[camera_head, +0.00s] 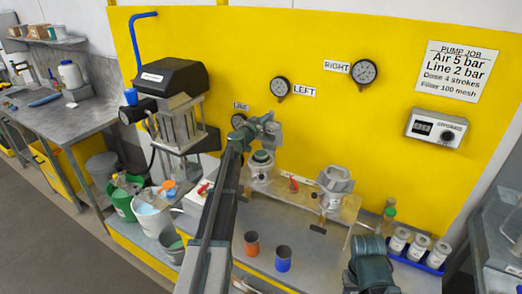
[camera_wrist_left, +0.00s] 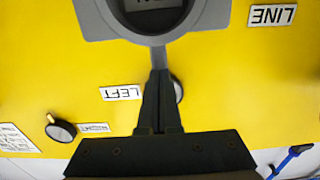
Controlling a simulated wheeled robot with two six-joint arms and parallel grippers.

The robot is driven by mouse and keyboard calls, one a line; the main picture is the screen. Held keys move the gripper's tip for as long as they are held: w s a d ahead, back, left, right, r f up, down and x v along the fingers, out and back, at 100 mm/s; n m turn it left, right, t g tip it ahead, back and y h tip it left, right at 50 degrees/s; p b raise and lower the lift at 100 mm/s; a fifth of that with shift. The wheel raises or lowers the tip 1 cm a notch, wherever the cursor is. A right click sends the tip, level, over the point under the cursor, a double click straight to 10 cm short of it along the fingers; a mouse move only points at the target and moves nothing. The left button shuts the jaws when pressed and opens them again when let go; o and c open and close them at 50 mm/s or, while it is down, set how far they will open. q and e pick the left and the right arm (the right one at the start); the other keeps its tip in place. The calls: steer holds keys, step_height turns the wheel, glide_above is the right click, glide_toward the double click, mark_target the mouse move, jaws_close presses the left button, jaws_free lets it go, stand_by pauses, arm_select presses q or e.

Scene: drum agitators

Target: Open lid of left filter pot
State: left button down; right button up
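The left filter pot (camera_head: 262,170) is a pale cylinder with a label on the stand, its dark greenish top rim showing. My left gripper (camera_head: 264,128) is above it, in front of the yellow panel. In the left wrist view its dark fingers (camera_wrist_left: 158,78) are together on the stem of a grey ring-shaped piece (camera_wrist_left: 97,15) with a dark, lettered centre. This looks like the pot's lid, raised off the rim; in the head view it is small and partly hidden by the gripper. My right arm shows at the lower right; its gripper is not visible.
The right filter pot (camera_head: 335,190) stands to the right with its grey lid on. A red-handled valve (camera_head: 294,184) sits between the pots. Orange (camera_head: 252,244) and blue (camera_head: 283,259) cups stand in front. A pump (camera_head: 177,118) and buckets are at left.

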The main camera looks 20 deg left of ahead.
mark_target(271, 120)
arm_select(q)
steer(key=shift+w, duration=0.1)
steer(key=shift+w+d, duration=0.15)
steer(key=shift+w, duration=1.75)
steer(key=shift+s, duration=0.15)
steer(key=s+r+p, duration=0.2)
steer(key=s+r, duration=0.1)
steer(key=s, duration=0.8)
steer(key=shift+s+a+p, duration=0.4)
steer(key=shift+a, duration=0.05)
